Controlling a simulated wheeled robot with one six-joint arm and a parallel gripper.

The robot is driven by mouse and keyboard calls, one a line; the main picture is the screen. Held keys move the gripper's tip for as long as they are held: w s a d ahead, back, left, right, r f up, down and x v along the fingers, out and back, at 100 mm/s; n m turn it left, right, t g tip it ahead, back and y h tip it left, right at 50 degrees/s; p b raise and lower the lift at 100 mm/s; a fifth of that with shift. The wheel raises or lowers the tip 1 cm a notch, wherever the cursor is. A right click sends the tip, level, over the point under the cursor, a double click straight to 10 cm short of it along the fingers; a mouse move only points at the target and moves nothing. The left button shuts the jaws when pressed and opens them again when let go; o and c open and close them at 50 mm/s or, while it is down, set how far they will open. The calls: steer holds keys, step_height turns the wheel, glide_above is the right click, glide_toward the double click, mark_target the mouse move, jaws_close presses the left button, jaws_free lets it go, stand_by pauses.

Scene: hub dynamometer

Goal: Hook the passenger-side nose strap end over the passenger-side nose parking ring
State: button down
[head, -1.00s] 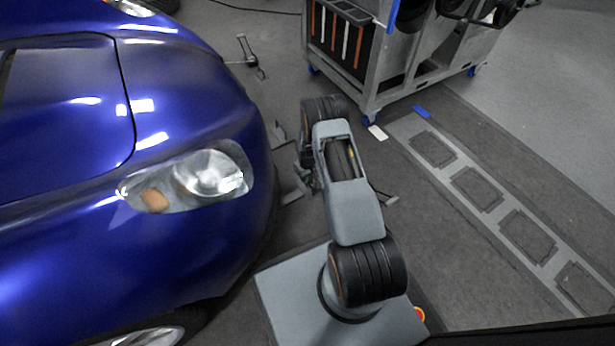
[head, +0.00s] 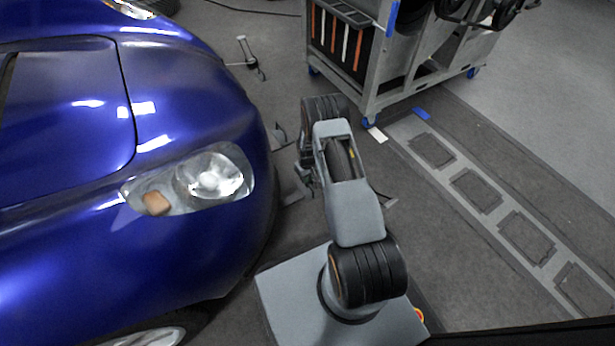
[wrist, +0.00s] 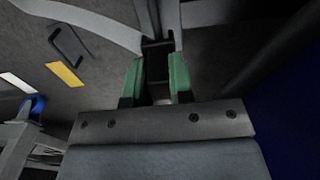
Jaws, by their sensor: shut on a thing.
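My gripper (wrist: 155,82) shows in the wrist view with green fingertips. It is shut on a dark, narrow piece (wrist: 156,66), which looks like the passenger-side nose strap end; its hook shape is not clear. In the head view my arm hides the fingertips, beside the front of the blue car. A black open loop (wrist: 70,44) stands on the floor at the upper left of the wrist view, beside a yellow strip. It looks like the parking ring. It is apart from the held piece. In the head view it is mostly hidden behind my arm.
The blue car (head: 70,235) stands close on the left, its headlight (head: 205,180) near my arm. A grey wheeled cart (head: 380,95) stands behind my arm. A small black floor fitting (head: 250,62) lies beyond the car's nose. Floor is open on the right.

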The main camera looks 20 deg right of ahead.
steer(key=shift+r+p, duration=1)
steer(key=shift+r, duration=0.75)
